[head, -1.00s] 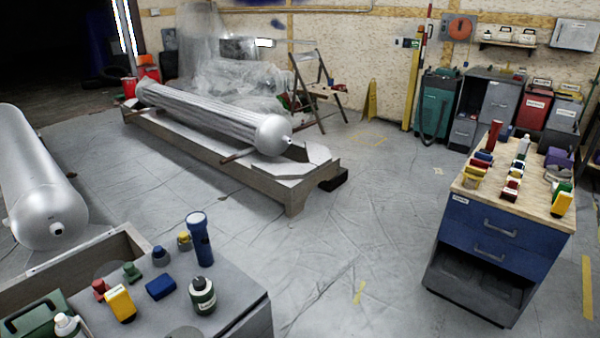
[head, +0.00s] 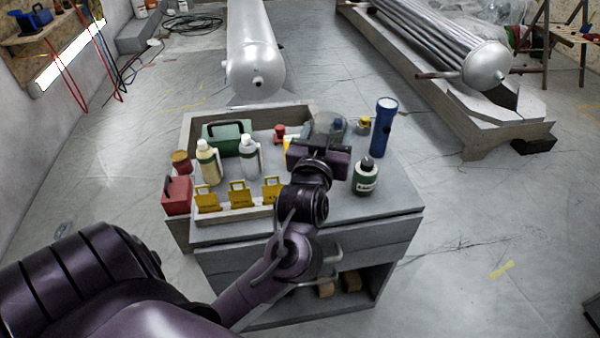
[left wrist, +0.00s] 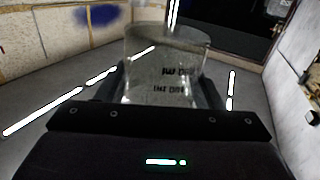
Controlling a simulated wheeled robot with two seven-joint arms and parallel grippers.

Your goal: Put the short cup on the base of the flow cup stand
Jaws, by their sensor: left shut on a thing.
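My left gripper (head: 322,140) is over the rear right part of the grey workbench top in the head view. It is shut on a clear cup, which shows as a faint see-through round shape (head: 330,121) just beyond the jaws. In the left wrist view the clear cup (left wrist: 165,68) stands between the two fingers, with dark print on its wall. I cannot tell from the head view how high it is above the bench. I cannot make out a flow cup stand in these frames. My right gripper is not in view.
On the bench (head: 395,213) are a blue flashlight (head: 384,128) and a dark green bottle (head: 366,177) right of the gripper. Left are two bottles (head: 208,162), yellow tags (head: 240,195), a red box (head: 177,195) and a green case (head: 226,137). Silver cylinders (head: 255,50) lie behind.

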